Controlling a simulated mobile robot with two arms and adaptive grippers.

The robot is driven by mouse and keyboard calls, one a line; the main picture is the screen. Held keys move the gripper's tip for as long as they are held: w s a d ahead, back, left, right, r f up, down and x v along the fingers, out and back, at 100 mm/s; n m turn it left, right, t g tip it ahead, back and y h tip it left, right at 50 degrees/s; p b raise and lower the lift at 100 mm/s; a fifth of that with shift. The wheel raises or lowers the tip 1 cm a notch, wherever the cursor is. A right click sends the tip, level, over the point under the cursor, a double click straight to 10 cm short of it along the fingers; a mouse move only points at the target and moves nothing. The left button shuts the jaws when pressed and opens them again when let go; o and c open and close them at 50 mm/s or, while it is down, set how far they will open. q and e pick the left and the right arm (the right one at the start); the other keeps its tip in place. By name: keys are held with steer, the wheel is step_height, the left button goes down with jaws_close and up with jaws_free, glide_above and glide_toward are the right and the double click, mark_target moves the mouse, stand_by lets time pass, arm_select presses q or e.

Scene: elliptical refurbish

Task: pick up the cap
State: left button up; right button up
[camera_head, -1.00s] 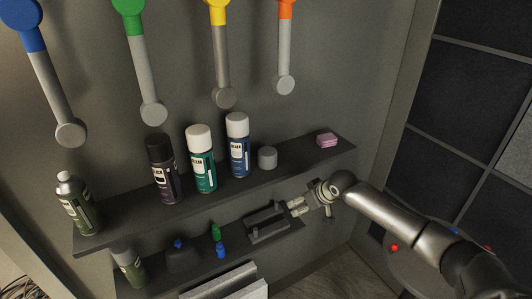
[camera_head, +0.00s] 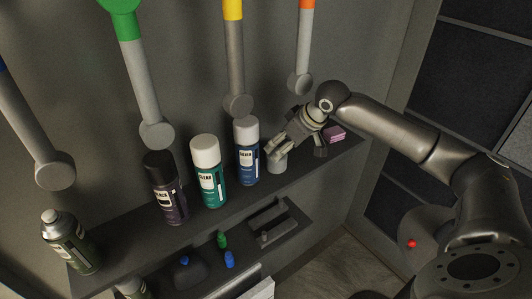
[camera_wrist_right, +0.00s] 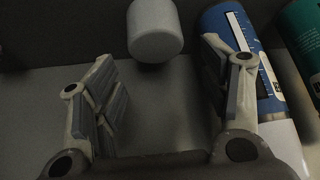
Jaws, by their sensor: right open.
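The cap is a small light grey cylinder (camera_head: 278,164) standing on the upper shelf, right of the blue-labelled can. It is partly hidden by my right gripper (camera_head: 292,147) in the head view. In the right wrist view the cap (camera_wrist_right: 155,32) is at the top, between the lines of the two fingers but beyond their tips. My right gripper (camera_wrist_right: 158,85) is open and empty, just above the shelf. My left gripper is not in view.
A blue-labelled spray can (camera_head: 246,152) stands close left of the cap, near one finger in the wrist view. Teal (camera_head: 209,175) and black (camera_head: 165,190) cans stand farther left. Pink blocks (camera_head: 335,134) lie right. Tools with round ends (camera_head: 238,104) hang above.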

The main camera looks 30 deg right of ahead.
steer(key=shift+w+f, duration=0.1)
steer(key=shift+f, duration=0.25)
steer(key=shift+w+f+p, duration=0.3)
steer(key=shift+f+p, duration=0.65)
steer(key=shift+p, duration=0.25)
steer(key=x, duration=0.3)
steer(key=shift+w+r+p, duration=0.1)
steer(key=shift+p, duration=0.25)
steer(key=shift+w+f, duration=0.2)
steer(key=shift+f, duration=0.1)
steer(key=shift+s, duration=0.1)
steer(key=shift+c, duration=0.2)
steer(key=c, duration=0.4)
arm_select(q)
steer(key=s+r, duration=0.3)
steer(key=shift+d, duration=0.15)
arm_select(e)
steer(key=shift+r, duration=0.1)
